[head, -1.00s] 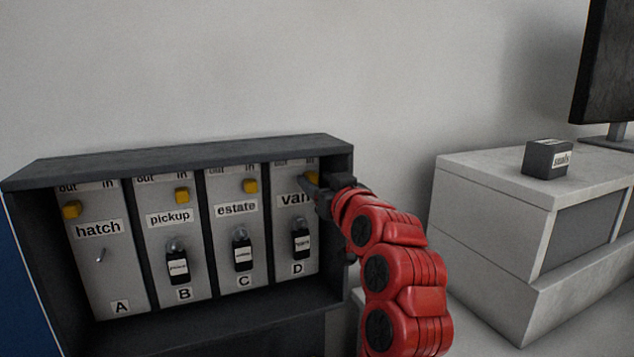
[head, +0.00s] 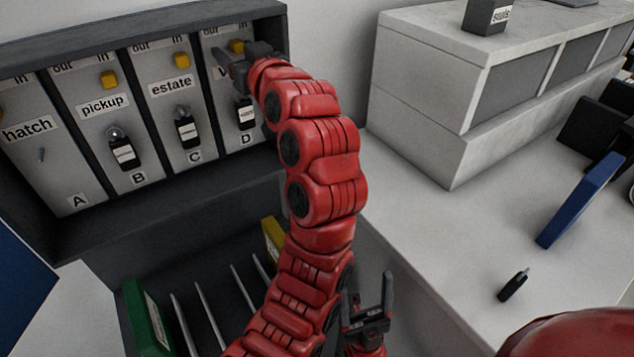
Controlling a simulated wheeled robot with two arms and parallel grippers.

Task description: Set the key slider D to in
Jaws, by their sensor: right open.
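Key slider D is a yellow knob (head: 237,46) at the top of the rightmost panel of the dark key cabinet (head: 75,45). It sits at the right, under the "in" label. My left gripper (head: 230,68) is at panel D, just below and left of the knob, and covers most of the "van" label. Whether its fingers touch the knob or are parted is unclear. A black key fob (head: 246,115) hangs on panel D, partly behind my arm. My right gripper (head: 369,308) is low in the picture, fingers up, open and empty.
Panels B and C have yellow knobs (head: 109,79) at "in" and hanging fobs (head: 122,152). Panel A has an empty hook (head: 42,155). Below is a rack with a green item (head: 147,318). A loose black key (head: 513,285) lies on the white counter (head: 440,240) at right.

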